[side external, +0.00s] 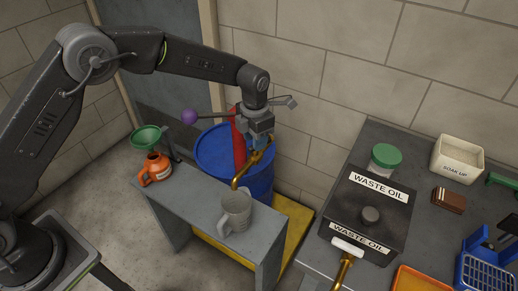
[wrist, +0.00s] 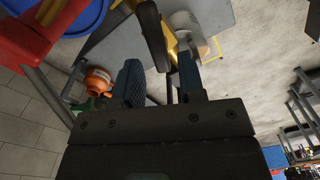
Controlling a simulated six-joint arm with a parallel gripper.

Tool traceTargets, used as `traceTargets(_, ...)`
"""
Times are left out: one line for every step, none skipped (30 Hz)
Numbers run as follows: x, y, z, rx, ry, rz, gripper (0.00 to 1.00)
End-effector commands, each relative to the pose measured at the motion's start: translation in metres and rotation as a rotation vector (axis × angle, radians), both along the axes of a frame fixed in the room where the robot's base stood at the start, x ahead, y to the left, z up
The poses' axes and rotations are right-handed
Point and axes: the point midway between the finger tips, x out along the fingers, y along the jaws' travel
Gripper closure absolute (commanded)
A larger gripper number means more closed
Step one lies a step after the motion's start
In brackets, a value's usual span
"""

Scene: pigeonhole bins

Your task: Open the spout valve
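A brass spout (side external: 243,176) comes out from the blue drum (side external: 212,151) and curves down over a grey mug (side external: 236,211) on a grey bench. My gripper (side external: 260,146) is at the top of the spout, beside the drum's red pump body. In the wrist view, a dark valve lever (wrist: 152,35) lies in front of the brass, and its near end shows in the gap between my gripper's two separated fingers (wrist: 160,74). I see room around the lever; contact cannot be told. The mug (wrist: 185,22) also shows there, partly hidden.
The bench (side external: 190,192) also holds an orange can (side external: 155,169); a green funnel (side external: 147,137) is behind it. At right, a table holds a black waste oil box (side external: 371,215) with a second brass spout.

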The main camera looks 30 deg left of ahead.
Motion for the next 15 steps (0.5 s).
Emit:
traceTargets(0.000,0.000,0.000,0.000,0.000,0.000,0.63)
traceTargets(0.000,0.000,0.000,0.000,0.000,0.000,0.63)
traceTargets(0.000,0.000,-0.001,0.000,0.001,0.000,0.63)
traceTargets(0.000,0.000,-0.002,0.000,0.001,0.000,0.63)
traceTargets(0.000,0.000,-0.002,0.000,0.001,0.000,0.63)
traceTargets(0.000,0.000,-0.004,0.000,0.001,0.001,0.63)
traceTargets(0.000,0.000,-0.005,0.000,0.001,0.001,0.63)
traceTargets(0.000,0.000,-0.007,0.001,0.002,0.001,0.63)
traceTargets(0.000,0.000,-0.009,0.001,0.002,0.001,0.63)
traceTargets(0.000,0.000,-0.011,0.001,0.002,0.001,0.63)
traceTargets(0.000,0.000,-0.012,0.001,0.003,0.001,0.63)
traceTargets(0.000,0.000,-0.014,0.001,0.002,0.001,0.63)
traceTargets(0.000,0.000,-0.016,0.001,0.002,0.001,0.63)
traceTargets(0.000,0.000,-0.018,0.001,0.002,0.001,0.63)
traceTargets(0.000,0.000,-0.019,0.000,0.001,0.001,0.63)
